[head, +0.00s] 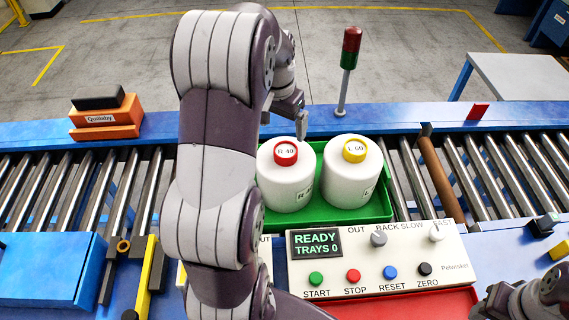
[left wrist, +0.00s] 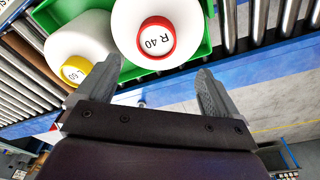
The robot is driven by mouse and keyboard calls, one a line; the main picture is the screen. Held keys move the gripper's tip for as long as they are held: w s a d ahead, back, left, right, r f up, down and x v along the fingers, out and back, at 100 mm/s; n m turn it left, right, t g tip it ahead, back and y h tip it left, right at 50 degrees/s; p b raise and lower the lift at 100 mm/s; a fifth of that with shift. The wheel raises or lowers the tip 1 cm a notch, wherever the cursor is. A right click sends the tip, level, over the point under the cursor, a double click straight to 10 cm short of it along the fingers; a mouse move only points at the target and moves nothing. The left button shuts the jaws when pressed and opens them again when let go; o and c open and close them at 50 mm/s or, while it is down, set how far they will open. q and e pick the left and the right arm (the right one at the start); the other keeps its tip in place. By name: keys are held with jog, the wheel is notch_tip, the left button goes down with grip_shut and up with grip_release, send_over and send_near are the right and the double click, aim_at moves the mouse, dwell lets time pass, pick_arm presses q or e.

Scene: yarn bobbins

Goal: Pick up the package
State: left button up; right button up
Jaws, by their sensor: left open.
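Two white bobbins stand upright in a green tray (head: 380,213) on the roller conveyor. The left bobbin (head: 285,185) has a red cap marked R 40; the right bobbin (head: 352,180) has a yellow cap that seems to read L 60. My left gripper (head: 300,122) is above the back of the red-capped bobbin. In the left wrist view my left gripper (left wrist: 155,75) is open and empty, with the red-capped bobbin (left wrist: 130,25) beyond its fingers. The yellow-capped bobbin (left wrist: 75,40) is partly behind one finger. My right arm shows at the lower right edge, its fingertips out of view.
A control panel (head: 455,270) reading READY, TRAYS 0 stands in front of the tray. A red and green signal light (head: 350,60) rises behind it. An orange and black block (head: 106,116) labelled Quality sits on the back rail. Bare rollers (head: 500,170) lie to the right.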

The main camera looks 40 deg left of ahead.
aim_at(285, 150)
pick_arm(q)
jog(key=shift+s+d+f+p, duration=0.2)
jog(key=shift+d+f, duration=0.05)
jog(key=shift+f, duration=0.25)
jog(key=shift+s+d+f+p, duration=0.15)
jog(key=shift+d+f+p, duration=0.1)
jog(key=shift+f, duration=0.25)
jog(key=f+p, duration=0.1)
jog(key=f, duration=0.1)
jog(key=w+f+p, duration=0.1)
jog(key=f, duration=0.1)
jog(key=f+p, duration=0.1)
jog(key=shift+w+a+f, duration=0.15)
jog(key=shift+a+f, duration=0.1)
jog(key=shift+f, duration=0.4)
jog(key=shift+d, duration=0.15)
jog(key=shift+s, duration=0.2)
jog(key=c, duration=0.4)
grip_shut()
jog(key=shift+w+r, duration=0.1)
pick_arm(e)
jog(key=r, duration=0.4)
jog(key=shift+s+d+r, duration=0.25)
jog(key=shift+r, duration=0.15)
